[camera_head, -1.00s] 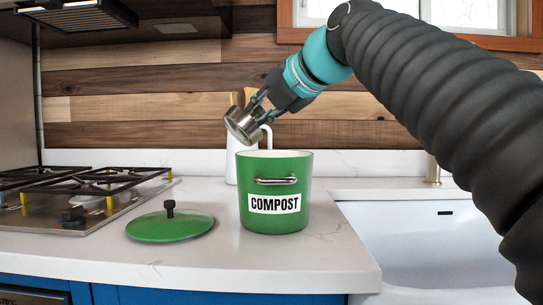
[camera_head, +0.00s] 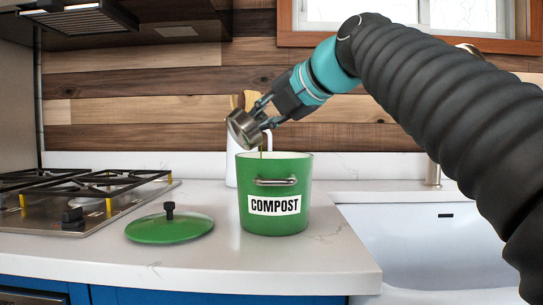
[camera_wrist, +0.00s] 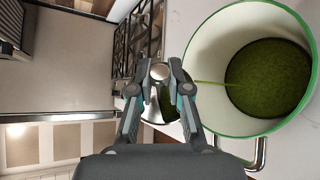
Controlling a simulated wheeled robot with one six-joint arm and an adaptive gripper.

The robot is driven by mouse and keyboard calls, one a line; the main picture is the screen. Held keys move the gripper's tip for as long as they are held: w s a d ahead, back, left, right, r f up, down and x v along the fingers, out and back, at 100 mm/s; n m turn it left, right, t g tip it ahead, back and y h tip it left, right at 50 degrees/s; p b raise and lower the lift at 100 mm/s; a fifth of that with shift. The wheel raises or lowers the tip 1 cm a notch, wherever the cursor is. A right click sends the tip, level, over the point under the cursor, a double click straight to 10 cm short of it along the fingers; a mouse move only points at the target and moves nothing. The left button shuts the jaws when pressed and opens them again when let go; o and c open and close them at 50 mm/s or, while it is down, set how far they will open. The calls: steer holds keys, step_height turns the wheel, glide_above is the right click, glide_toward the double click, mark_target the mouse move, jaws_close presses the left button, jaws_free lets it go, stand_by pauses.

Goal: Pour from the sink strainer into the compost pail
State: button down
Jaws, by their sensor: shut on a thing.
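The sink strainer (camera_head: 243,129), a small metal cup, is tilted above the compost pail. My gripper (camera_head: 262,112) is shut on it. In the wrist view the strainer (camera_wrist: 157,100) sits between the fingers of my gripper (camera_wrist: 160,85). A thin greenish stream runs from it down into the pail. The compost pail (camera_head: 274,176) is green with a COMPOST label and stands open on the counter. In the wrist view the pail (camera_wrist: 207,62) has a white inner wall and green matter covering its bottom. The strainer's inside is mostly hidden.
The green pail lid (camera_head: 170,227) lies on the counter left of the pail. A white crock (camera_head: 231,160) with wooden utensils stands behind the pail. A gas hob (camera_head: 75,200) is at left, a white sink (camera_head: 420,245) at right.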

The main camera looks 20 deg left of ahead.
steer(key=shift+w+d+m+g+y, duration=0.3)
steer(key=shift+w+d+m+y, duration=0.15)
steer(key=shift+m+y, duration=0.4)
stand_by(1.5)
steer(key=shift+w+d+f+m+y+b, duration=0.25)
steer(key=shift+w+d+m+b, duration=0.35)
steer(key=shift+w+d+m, duration=0.2)
stand_by(0.5)
steer(key=shift+w+d+f+m+g+y+b, duration=0.1)
steer(key=shift+w+d+f+m+y+b, duration=0.25)
steer(key=shift+m+b, duration=0.5)
steer(key=shift+d+f+m+g+y+b, duration=0.15)
steer(key=shift+m+y+b, duration=0.35)
steer(key=shift+b, duration=0.7)
steer(key=shift+w+d+f+m+g+y+b, duration=0.15)
steer(key=shift+w+f+m+y+b, duration=0.15)
steer(key=shift+m+b, duration=0.55)
stand_by(1.4)
